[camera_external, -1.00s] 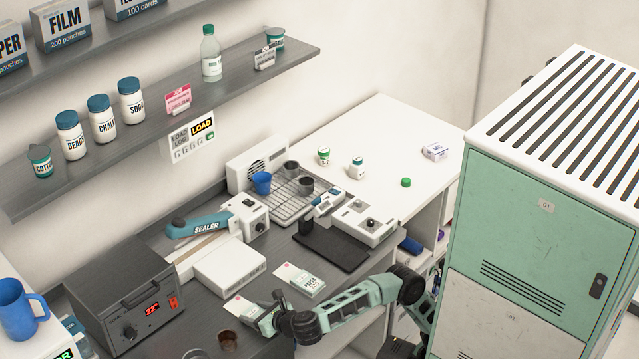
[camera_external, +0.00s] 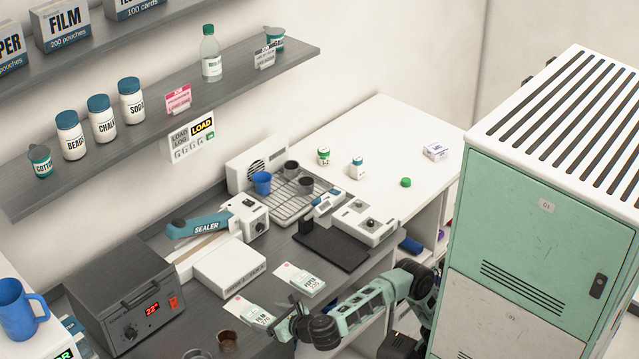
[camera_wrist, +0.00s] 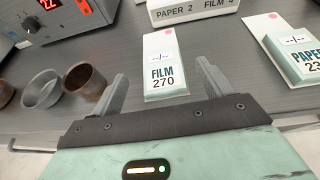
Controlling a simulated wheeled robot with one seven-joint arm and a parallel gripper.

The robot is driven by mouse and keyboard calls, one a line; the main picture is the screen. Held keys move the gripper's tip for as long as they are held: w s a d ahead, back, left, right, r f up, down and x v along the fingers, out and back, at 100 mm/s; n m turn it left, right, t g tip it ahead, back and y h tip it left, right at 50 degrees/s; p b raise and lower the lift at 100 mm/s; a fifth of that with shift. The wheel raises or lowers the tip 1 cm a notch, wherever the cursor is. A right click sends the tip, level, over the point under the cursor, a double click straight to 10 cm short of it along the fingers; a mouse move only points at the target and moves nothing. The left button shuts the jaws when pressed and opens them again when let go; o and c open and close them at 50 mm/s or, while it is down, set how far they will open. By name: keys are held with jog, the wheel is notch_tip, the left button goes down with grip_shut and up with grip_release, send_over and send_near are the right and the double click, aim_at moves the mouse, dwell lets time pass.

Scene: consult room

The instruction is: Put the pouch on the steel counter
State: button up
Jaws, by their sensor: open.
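The film pouch (camera_external: 249,312), a white and pale green packet marked "FILM 270", lies flat on the grey steel counter (camera_external: 186,322), near its front edge. In the wrist view the film pouch (camera_wrist: 160,62) is ahead of and between my fingers. My gripper (camera_external: 288,309) is open and empty, just right of this pouch in the external view; its fingers also show in the wrist view (camera_wrist: 163,85). The paper pouch (camera_external: 299,279), marked "PAPER", lies on the same counter behind it; it is partly cut off in the wrist view (camera_wrist: 290,50).
A brown cup (camera_external: 228,341) and a grey ring-shaped cup (camera_wrist: 41,88) stand left of the film pouch. A dark heater box (camera_external: 125,295), white box (camera_external: 229,268), sealer (camera_external: 199,226) and black stand (camera_external: 331,246) occupy the counter. A green cabinet (camera_external: 540,235) stands at right.

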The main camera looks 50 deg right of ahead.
jog(key=p+v, duration=0.1)
jog(key=v, duration=0.4)
jog(key=shift+s+r, duration=0.1)
jog(key=shift+s, duration=0.15)
